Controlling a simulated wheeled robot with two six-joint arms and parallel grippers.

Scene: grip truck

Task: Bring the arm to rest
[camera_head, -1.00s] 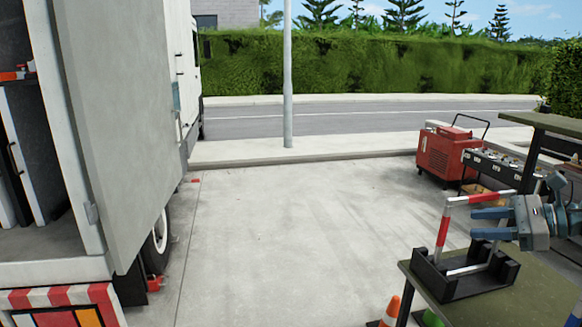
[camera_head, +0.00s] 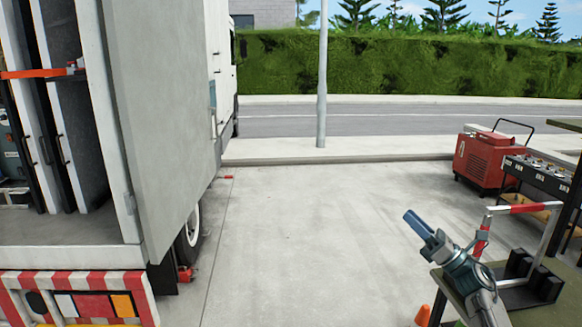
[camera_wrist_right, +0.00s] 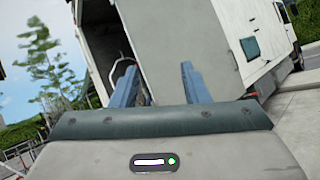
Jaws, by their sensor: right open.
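My right gripper (camera_head: 417,224) is raised over the pavement at the lower right of the head view, just left of the green table (camera_head: 437,282). Its blue fingers point up and to the left. In the right wrist view the two fingers (camera_wrist_right: 160,85) stand apart with nothing between them, and the truck shows beyond them. The gripper is open and empty. My left gripper is in neither view.
A white truck (camera_head: 165,120) with an open rear door stands at left. A red-and-white handled frame in a black holder (camera_head: 530,285) is on the table. An orange cone (camera_head: 423,314) stands below. A red generator (camera_head: 487,160) stands farther back. The middle pavement is clear.

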